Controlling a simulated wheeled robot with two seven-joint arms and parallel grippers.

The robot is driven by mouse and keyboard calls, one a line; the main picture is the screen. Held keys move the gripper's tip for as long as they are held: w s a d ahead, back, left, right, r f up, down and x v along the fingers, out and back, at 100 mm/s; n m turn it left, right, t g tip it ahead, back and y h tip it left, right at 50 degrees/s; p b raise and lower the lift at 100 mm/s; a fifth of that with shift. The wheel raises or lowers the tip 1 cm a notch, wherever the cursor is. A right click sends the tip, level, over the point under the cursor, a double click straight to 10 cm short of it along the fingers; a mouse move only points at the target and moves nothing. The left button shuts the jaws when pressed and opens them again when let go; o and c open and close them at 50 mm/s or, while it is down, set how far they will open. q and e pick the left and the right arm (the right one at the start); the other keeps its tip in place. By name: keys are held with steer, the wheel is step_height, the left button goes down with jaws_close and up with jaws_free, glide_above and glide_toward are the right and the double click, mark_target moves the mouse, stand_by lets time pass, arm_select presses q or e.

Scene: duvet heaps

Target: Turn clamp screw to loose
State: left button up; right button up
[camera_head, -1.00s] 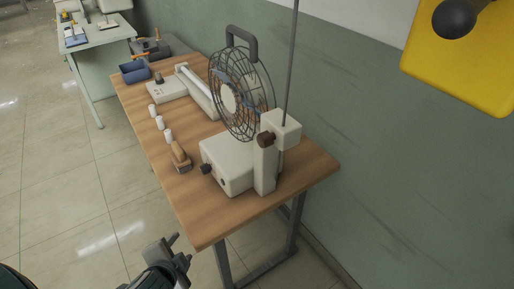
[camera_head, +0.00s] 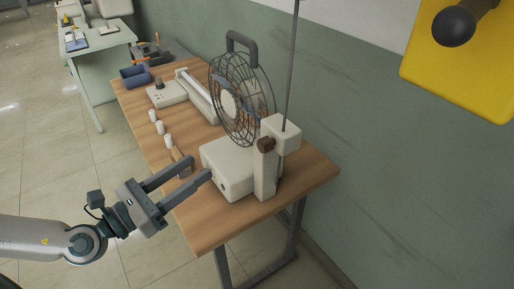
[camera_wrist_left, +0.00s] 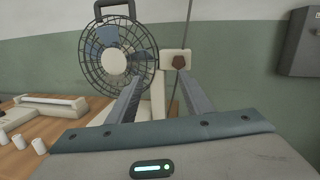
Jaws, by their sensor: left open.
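The clamp screw looks like the dark brown knob (camera_head: 266,144) on the white clamp block (camera_head: 287,134), where a thin upright rod passes through. The knob also shows in the wrist view (camera_wrist_left: 179,62), just above the right fingertip. My left gripper (camera_head: 200,167) is open and empty, with its fingers reaching over the table's near left edge. Its tips are beside the white base box (camera_head: 228,165), in front of and lower than the knob, apart from it. My right gripper is not in view.
A wire-caged fan (camera_head: 240,100) stands behind the clamp on the wooden table (camera_head: 215,228). White cylinders (camera_head: 157,127), a wooden-handled tool and a blue bin (camera_head: 134,76) lie to the left. A green wall runs behind. A yellow panel (camera_head: 470,60) is at the upper right.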

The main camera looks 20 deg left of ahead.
mark_target(260, 148)
arm_select(q)
steer(key=m+g, duration=0.1)
steer(key=m, duration=0.1)
steer(key=s+m+h, duration=0.1)
steer(key=m, duration=0.1)
steer(key=s+d+m+g+h, duration=0.1)
steer(key=shift+r+m+g, duration=0.1)
steer(key=shift+m+g, duration=0.2)
steer(key=shift+m, duration=0.1)
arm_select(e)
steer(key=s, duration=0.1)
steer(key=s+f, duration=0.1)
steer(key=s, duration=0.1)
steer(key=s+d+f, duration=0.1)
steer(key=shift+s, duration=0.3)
arm_select(q)
steer(key=shift+w+r, duration=0.1)
steer(key=shift+w, duration=0.05)
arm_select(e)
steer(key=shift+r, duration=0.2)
